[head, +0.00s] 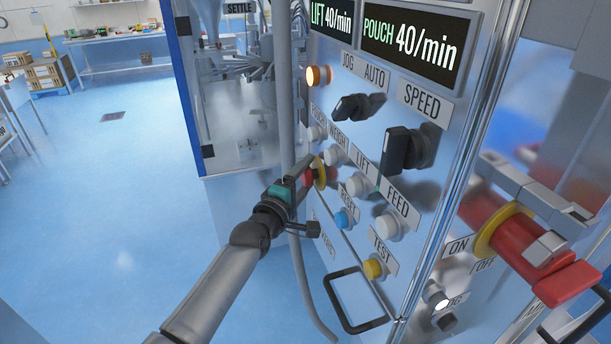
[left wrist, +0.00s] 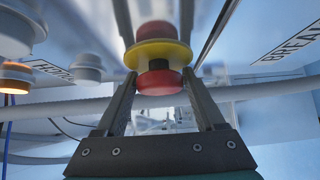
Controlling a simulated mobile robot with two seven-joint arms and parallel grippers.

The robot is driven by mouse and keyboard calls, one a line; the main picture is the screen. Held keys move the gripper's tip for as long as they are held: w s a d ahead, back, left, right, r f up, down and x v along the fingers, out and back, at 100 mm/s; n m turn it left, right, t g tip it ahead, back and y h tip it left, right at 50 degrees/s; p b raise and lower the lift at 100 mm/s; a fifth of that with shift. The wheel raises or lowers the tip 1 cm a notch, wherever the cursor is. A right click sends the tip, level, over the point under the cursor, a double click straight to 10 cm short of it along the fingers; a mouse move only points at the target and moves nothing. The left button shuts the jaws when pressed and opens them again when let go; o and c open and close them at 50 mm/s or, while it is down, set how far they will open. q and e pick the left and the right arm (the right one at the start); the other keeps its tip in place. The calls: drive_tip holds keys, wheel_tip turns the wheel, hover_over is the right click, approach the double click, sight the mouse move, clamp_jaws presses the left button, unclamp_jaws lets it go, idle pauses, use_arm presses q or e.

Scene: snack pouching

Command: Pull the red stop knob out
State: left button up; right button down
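The red stop knob (left wrist: 158,82) sits on a yellow collar (left wrist: 158,52) in the left wrist view, with a red reflection in the panel beyond it. In the head view the knob (head: 307,178) shows partly behind my left gripper, with its yellow collar (head: 319,172) on the metal panel. My left gripper (head: 302,178) reaches the panel from the lower left. In the left wrist view its two fingers (left wrist: 159,82) stand on either side of the knob and appear to touch its edges. My right gripper is not in view.
White buttons (head: 354,184), a blue reset button (head: 346,218), a yellow test button (head: 374,268) and black selector knobs (head: 405,150) surround it. A black handle (head: 352,302) sticks out below. A large red rotary switch (head: 512,236) is at right. A grey hose (head: 284,90) runs close by.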

use_arm(q)
clamp_jaws()
idle(0.3)
drive_tip(key=shift+a, duration=0.1)
